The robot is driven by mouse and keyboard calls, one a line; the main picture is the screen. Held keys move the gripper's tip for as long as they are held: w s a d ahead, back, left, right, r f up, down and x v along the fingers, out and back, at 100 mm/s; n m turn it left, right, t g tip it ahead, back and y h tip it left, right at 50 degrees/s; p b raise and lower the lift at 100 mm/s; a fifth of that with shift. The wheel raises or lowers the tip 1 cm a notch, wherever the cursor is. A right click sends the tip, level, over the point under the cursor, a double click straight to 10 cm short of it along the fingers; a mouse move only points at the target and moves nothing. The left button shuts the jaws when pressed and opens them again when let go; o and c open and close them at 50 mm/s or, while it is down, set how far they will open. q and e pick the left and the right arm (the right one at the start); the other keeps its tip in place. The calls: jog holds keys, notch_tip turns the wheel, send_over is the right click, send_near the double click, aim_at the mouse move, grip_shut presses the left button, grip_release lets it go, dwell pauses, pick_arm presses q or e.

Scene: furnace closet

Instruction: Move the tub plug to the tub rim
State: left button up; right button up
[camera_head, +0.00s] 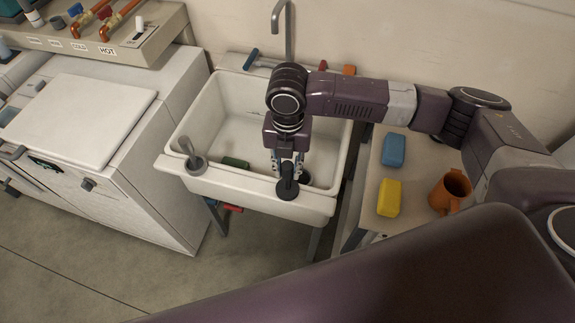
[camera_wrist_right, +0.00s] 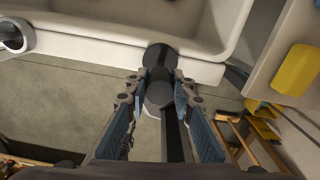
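The tub plug (camera_head: 287,188), a black disc with an upright knob, stands on the front rim of the white tub (camera_head: 250,190). It also shows in the right wrist view (camera_wrist_right: 160,90), with its disc over the pale rim. My right gripper (camera_head: 287,165) points down at the plug from above. In the wrist view its fingers (camera_wrist_right: 161,84) flank the knob, one on each side, and look open with small gaps. The far side of the knob is hidden. My left gripper is in neither view.
A side table at right holds a blue block (camera_head: 394,150), a yellow block (camera_head: 389,197) and an orange mug (camera_head: 449,192). A white washer (camera_head: 85,120) stands left.

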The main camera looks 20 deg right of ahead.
jog(key=o, duration=0.5)
jog(key=shift+o, duration=0.2)
jog(key=shift+r, duration=0.1)
notch_tip(320, 180, up, 12)
dwell(0.4)
